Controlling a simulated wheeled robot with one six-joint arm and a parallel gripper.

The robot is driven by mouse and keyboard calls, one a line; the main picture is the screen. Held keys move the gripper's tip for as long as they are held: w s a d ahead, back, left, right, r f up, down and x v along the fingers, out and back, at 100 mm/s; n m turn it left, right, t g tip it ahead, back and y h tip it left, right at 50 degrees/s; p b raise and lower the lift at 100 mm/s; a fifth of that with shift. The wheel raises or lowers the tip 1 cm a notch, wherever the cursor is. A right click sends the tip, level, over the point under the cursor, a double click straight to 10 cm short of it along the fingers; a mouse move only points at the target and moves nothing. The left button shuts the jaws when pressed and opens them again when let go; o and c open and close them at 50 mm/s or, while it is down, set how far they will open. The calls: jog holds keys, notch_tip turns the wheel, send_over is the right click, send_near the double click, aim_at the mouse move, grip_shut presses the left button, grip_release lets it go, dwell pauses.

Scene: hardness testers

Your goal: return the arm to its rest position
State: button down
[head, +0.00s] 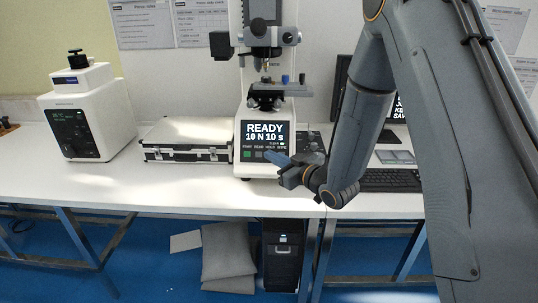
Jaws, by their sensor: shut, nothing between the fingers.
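My arm comes down from the upper right of the head view and bends at the middle. My gripper (272,157) is at its end, shut and empty, pointing left. It appears in front of the lower part of the hardness tester (246,158), close to its button row. I cannot tell whether it touches the tester. The tester's screen (265,133) reads READY, 10 N 10 s. My arm hides part of the monitor and keyboard on the right.
A closed silver case (187,140) and a white machine (92,115) stand left on the white bench (150,196). A keyboard (391,180) and dark monitor (341,88) are at right. A black computer tower (282,262) stands below. The bench's front left is clear.

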jog(key=s+d+f+m+g+h, duration=0.1)
jog(key=s+d+m+g+h, duration=0.1)
jog(key=s+d+h, duration=0.35)
jog(key=s+d+f+m+g+h, duration=0.2)
jog(key=d+m+h, duration=0.1)
jog(key=d, duration=0.5)
jog(key=s+d+m+g+h, duration=0.1)
jog(key=s+g, duration=0.3)
jog(key=s, duration=0.7)
jog(key=s+d+m+g+h, duration=0.1)
jog(key=s+d+m+g, duration=0.2)
jog(key=s, duration=0.9)
jog(key=shift+d+r+g, duration=0.45)
jog(key=shift+d+g, duration=0.1)
jog(key=shift+g, duration=0.05)
jog(key=shift+s, duration=0.1)
